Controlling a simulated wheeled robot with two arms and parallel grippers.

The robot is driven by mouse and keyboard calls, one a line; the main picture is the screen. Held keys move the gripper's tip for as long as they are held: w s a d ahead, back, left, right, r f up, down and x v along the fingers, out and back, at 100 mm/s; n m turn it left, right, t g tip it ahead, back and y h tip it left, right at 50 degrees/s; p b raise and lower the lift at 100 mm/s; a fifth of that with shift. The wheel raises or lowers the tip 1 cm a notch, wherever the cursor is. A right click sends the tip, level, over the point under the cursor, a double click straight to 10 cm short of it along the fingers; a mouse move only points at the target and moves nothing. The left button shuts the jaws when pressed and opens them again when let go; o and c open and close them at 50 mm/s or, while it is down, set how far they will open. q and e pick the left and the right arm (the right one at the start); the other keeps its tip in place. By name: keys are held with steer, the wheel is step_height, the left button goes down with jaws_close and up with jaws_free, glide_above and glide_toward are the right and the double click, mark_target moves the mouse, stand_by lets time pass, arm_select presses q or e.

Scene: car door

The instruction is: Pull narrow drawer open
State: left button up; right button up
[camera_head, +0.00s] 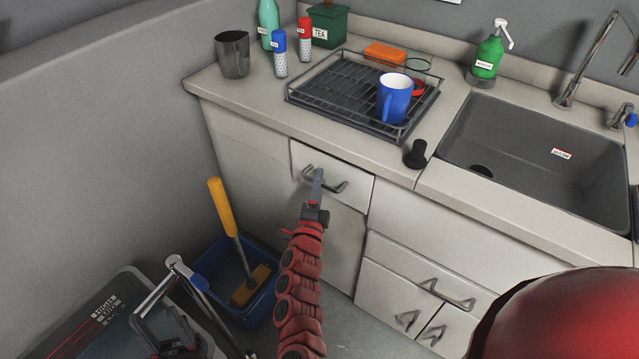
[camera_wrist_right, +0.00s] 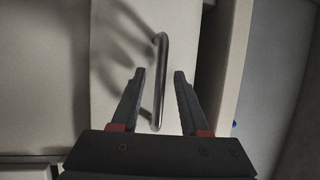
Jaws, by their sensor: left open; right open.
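The narrow drawer (camera_head: 356,190) sits at the top of the cabinet's left part, under the counter, and looks shut. Its curved metal handle (camera_head: 341,187) faces my right gripper (camera_head: 318,180), which reaches up from the bottom centre of the head view. In the right wrist view, the handle (camera_wrist_right: 160,60) runs between the two spread fingers of my right gripper (camera_wrist_right: 159,75). A gap shows on each side of the bar, and the gripper is open. My left gripper (camera_head: 170,328) is low at the left of the head view, partly cut off and away from the drawer.
A blue bin (camera_head: 243,300) with a yellow-handled brush (camera_head: 222,205) stands on the floor left of the cabinet. A drying rack (camera_head: 345,95) with a blue mug (camera_head: 392,98) is on the counter above. Wider drawers (camera_head: 420,255) are at the right.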

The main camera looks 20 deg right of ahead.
jaws_close()
stand_by(1.4)
